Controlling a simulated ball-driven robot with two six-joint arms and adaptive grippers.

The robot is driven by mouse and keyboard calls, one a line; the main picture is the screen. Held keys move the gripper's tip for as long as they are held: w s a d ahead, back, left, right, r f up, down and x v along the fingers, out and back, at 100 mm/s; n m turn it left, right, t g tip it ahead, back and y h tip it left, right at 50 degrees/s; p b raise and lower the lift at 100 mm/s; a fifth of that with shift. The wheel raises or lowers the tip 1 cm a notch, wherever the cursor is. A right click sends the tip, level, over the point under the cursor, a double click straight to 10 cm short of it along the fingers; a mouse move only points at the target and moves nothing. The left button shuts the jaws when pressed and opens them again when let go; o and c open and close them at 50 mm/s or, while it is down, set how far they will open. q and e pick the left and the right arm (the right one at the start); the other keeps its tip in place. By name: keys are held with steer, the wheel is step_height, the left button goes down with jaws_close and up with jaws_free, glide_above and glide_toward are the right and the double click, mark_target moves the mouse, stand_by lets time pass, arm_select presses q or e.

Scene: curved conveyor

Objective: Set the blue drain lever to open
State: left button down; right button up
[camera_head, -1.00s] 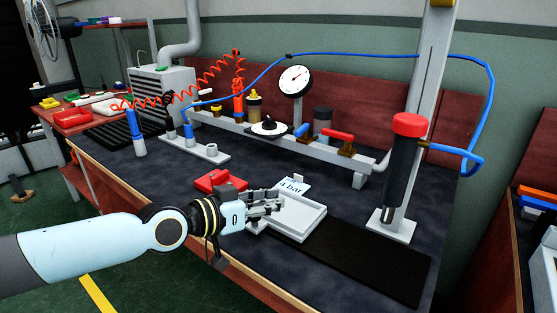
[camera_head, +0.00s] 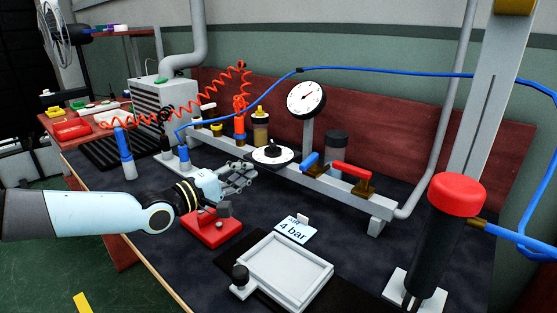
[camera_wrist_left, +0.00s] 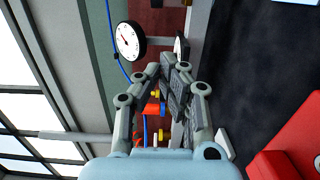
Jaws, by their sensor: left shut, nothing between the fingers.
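The blue lever (camera_head: 309,161) sits on a brass-coloured valve on the grey rail, between the gauge post and the red lever. It is small here, and I cannot tell its exact setting. My left gripper (camera_head: 246,175) is shut and empty. It is in front of the rail near the white round dial (camera_head: 272,155), left of the blue lever and apart from it. In the left wrist view the shut fingers (camera_wrist_left: 172,78) point toward the dial (camera_wrist_left: 182,48) and the gauge (camera_wrist_left: 130,41). I cannot make out the blue lever there. My right gripper is not in view.
The red lever (camera_head: 352,172) stands right of the blue one on the rail (camera_head: 375,204). A pressure gauge (camera_head: 306,98) rises behind. A red block (camera_head: 212,232) is below my left wrist. A white tray (camera_head: 285,270) and a "4 bar" card (camera_head: 294,230) lie in front.

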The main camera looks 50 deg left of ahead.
mark_target(309, 162)
arm_select(q)
steer(key=w+d+b, duration=0.2)
steer(key=w+d, duration=0.1)
steer(key=w, duration=0.7)
steer(key=shift+w+d+b, duration=0.25)
steer(key=shift+d+b, duration=0.15)
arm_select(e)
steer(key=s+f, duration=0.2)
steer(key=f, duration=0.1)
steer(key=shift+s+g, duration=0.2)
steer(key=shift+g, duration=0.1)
arm_select(q)
steer(key=shift+r, duration=0.1)
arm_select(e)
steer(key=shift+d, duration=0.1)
